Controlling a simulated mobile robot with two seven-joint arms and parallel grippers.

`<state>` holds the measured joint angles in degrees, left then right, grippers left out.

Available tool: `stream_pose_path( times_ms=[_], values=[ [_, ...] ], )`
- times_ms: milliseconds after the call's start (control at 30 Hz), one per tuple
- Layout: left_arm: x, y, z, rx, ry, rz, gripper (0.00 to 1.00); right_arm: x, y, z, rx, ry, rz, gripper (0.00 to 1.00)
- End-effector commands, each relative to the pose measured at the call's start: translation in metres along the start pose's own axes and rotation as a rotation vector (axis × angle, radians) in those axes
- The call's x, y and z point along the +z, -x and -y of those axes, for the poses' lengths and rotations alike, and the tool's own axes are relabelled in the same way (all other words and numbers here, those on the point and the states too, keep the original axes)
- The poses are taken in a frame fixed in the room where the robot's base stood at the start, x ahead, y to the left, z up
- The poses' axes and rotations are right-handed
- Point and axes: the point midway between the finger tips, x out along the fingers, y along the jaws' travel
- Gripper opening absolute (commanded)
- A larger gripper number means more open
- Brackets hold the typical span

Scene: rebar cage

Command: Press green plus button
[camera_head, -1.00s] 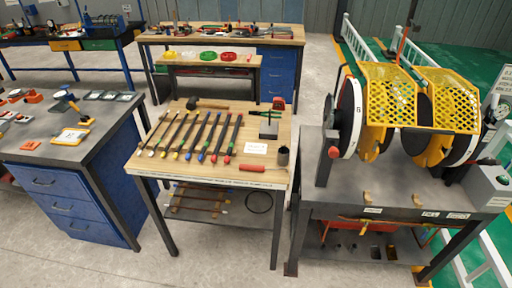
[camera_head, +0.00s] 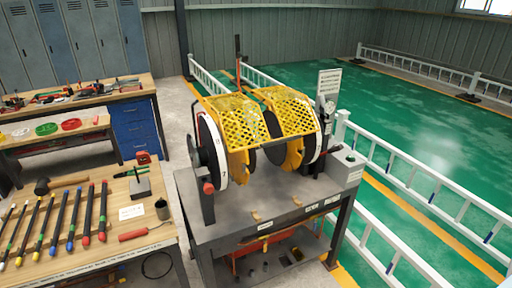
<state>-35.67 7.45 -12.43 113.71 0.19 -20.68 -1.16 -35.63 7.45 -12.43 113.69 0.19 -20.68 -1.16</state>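A grey control box (camera_head: 343,174) sits at the right end of the machine's grey bench. A small green spot (camera_head: 351,158) shows on its top, looking like a button; it is too small to make out a plus sign. The machine (camera_head: 262,130) beside it has yellow mesh guards and large white-and-black discs. Neither of my grippers is in view.
The machine stands on a grey metal bench (camera_head: 262,212). A wooden table (camera_head: 95,255) with several coloured-tip bars, a hammer and a red-handled tool is at the left. White railings (camera_head: 425,180) and open green floor (camera_head: 420,110) lie to the right.

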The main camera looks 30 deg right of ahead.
Motion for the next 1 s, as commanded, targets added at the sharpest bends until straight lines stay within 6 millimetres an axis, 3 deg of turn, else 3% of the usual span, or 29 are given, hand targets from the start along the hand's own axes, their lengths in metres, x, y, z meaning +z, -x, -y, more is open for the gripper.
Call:
stream_pose_path(
  times_ms=[467, 633, 667, 733, 1000],
  values=[
    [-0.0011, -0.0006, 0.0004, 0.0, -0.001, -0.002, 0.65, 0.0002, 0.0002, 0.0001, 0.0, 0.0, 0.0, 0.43],
    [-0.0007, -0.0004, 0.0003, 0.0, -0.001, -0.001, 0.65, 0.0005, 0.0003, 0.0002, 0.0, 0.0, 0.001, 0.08],
    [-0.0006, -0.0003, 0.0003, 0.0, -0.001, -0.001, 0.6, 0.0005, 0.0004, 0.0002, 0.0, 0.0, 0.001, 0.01],
    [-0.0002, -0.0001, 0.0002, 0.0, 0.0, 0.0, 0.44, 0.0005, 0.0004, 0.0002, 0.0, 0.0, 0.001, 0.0],
    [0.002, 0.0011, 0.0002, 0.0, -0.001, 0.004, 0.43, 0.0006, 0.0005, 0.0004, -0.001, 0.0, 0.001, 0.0]
  ],
)
